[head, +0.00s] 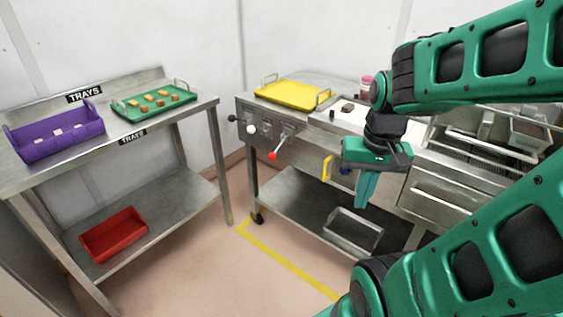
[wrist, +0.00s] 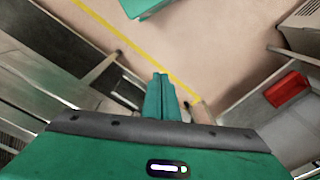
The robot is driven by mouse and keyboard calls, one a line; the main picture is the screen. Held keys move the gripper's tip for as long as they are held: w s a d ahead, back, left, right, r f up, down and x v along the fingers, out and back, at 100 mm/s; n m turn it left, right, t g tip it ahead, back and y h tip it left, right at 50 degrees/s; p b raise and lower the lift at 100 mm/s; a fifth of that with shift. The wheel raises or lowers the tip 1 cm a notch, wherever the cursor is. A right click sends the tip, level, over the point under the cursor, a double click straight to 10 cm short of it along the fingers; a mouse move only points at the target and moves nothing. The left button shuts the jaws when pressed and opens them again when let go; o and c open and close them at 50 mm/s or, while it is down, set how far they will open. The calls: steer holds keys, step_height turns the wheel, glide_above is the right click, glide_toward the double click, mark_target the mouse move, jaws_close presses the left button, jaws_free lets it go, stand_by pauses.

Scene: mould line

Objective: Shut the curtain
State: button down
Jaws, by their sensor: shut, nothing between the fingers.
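I cannot make out a curtain in either view. My gripper (head: 364,203) hangs with its fingers pointing down in front of the steel machine (head: 285,135), right of the yellow handle (head: 326,169). In the wrist view its fingers (wrist: 160,78) are together, with nothing between them. The front of the machine has a lever with a red knob (head: 273,155), a white knob (head: 251,129) and a black knob (head: 231,118).
A steel table (head: 188,108) at the left bears a purple tray (head: 55,138) and a green tray (head: 128,112) with several small pieces. A red bin (head: 113,233) is on its lower shelf. A yellow tray (head: 290,91) lies on the machine. Floor between them is clear.

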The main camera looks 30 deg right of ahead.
steer(key=w+d+f+m+t, duration=0.2)
steer(key=w+f+m, duration=0.4)
steer(key=w, duration=0.5)
steer(key=w+d+f+m+t, duration=0.2)
steer(key=w+f+m+t, duration=0.3)
steer(key=w, duration=0.7)
steer(key=w+d+f+m+t+h, duration=0.1)
steer(key=w+d+f+m+t, duration=0.1)
steer(key=w+f+m+t, duration=0.2)
steer(key=w+f+m, duration=0.3)
steer(key=w+m, duration=0.2)
steer(key=w, duration=0.3)
steer(key=shift+d+m, duration=0.2)
steer(key=shift+m, duration=0.1)
